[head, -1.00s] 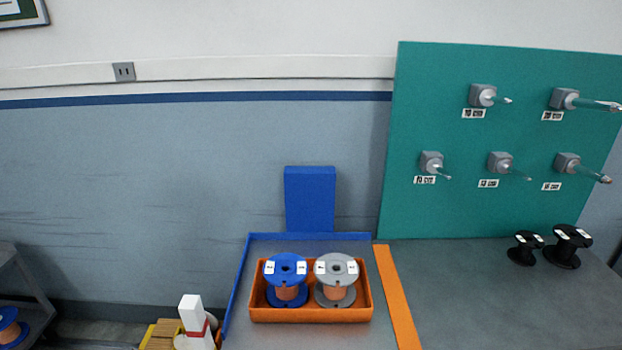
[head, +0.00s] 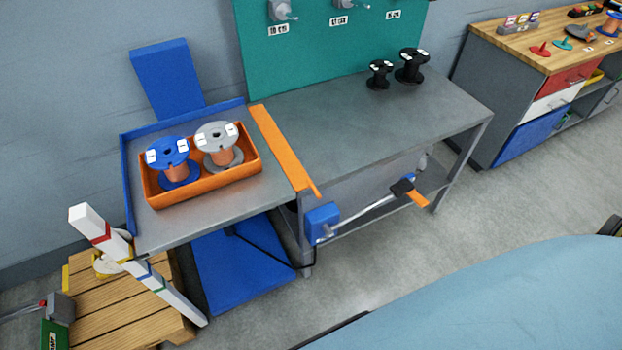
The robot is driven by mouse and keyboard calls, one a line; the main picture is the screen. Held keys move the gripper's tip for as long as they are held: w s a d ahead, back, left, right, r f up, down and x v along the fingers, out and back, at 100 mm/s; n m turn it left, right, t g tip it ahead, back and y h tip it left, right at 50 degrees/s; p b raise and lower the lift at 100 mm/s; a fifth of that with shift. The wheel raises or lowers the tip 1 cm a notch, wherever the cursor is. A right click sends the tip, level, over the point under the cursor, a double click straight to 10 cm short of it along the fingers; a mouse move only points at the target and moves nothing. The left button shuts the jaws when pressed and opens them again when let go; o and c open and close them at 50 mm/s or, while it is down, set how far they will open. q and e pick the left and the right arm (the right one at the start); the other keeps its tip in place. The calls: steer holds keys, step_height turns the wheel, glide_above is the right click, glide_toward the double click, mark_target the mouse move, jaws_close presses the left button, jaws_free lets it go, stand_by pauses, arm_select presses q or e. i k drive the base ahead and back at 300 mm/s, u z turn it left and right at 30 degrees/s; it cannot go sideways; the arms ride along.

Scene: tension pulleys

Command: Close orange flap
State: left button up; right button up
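The orange flap (head: 283,150) is a long narrow strip on the grey workbench (head: 380,128). It runs front to back, just right of the orange bin, and its near end reaches the bench's front edge. Whether it lies flat or is slightly raised I cannot tell. The orange bin (head: 205,187) holds a blue spool (head: 170,150) and a grey spool (head: 216,135), both wound with copper-coloured wire. Neither of my grippers is in view.
A blue box (head: 322,222) with a metal lever ending in a black and orange handle (head: 408,192) juts from the bench front. Two black spools (head: 411,66) stand at the back. A banded white post (head: 140,265) rises over a wooden pallet (head: 125,310). The bench right of the flap is mostly clear.

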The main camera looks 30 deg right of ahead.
mark_target(298, 177)
steer(key=k, duration=1.1)
steer(key=z, duration=0.8)
steer(key=i, duration=0.8)
steer(key=z, duration=0.5)
steer(key=i, duration=0.85)
steer(key=u, duration=0.9)
steer(key=i, duration=0.45)
steer(key=u, duration=0.4)
